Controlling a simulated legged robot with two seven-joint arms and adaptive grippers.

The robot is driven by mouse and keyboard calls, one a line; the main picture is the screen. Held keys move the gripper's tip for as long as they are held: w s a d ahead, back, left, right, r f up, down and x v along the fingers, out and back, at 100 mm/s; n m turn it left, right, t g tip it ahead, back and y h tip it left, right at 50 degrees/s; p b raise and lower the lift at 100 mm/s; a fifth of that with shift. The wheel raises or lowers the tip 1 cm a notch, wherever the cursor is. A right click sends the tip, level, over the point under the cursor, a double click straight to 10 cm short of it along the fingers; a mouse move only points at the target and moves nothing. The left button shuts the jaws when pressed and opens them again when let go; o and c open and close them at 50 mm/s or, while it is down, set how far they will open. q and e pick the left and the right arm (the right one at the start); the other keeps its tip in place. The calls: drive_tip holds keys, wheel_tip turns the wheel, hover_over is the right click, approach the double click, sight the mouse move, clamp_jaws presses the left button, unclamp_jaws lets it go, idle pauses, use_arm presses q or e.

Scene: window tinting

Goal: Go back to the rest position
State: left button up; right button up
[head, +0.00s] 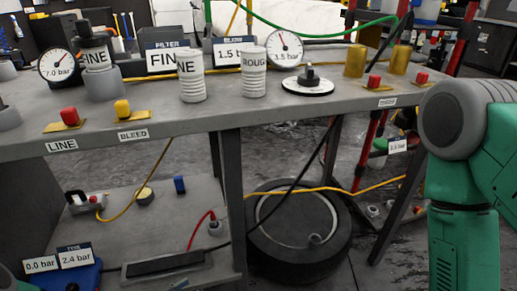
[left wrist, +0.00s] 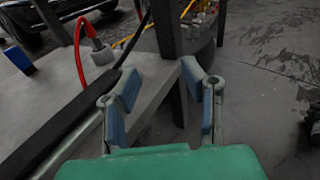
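My left gripper (left wrist: 160,74) shows in the left wrist view with its two blue-padded fingers apart and nothing between them. It is over the low grey shelf area, beside a black bar and a table leg. In the head view the left gripper cannot be seen. My green right arm (head: 465,200) stands at the right edge of the head view, and its gripper is outside the picture.
A grey workbench (head: 300,112) carries gauges, labelled canisters (head: 192,85) and red and yellow buttons. Below are a low shelf (head: 150,225) with a red hose (left wrist: 78,50), a tyre (head: 270,260), cables and a blue gauge unit (head: 78,278).

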use_arm(q)
drive_tip(key=s+d+r+m+g+h+p, duration=0.35)
drive_tip(key=s+d+m+g, duration=0.45)
drive_tip(key=s+d+g, duration=0.45)
drive_tip(key=s+r+m+g+y+p, duration=0.35)
drive_tip(key=s+m+g+y, duration=0.2)
drive_tip(key=s, duration=0.75)
drive_tip(key=s+a+r+m+y+p, duration=0.35)
drive_tip(key=s+a+m+y, duration=0.2)
drive_tip(key=a+m, duration=0.35)
drive_tip(key=w+a+r+m+t+y+p, duration=0.3)
drive_tip(key=w+a+r+m+t, duration=0.3)
drive_tip(key=a+r, duration=0.5)
drive_tip(key=shift+w+a+r+y, duration=0.2)
drive_tip(key=shift+a+r+y, duration=0.2)
drive_tip(key=shift+y, duration=0.35)
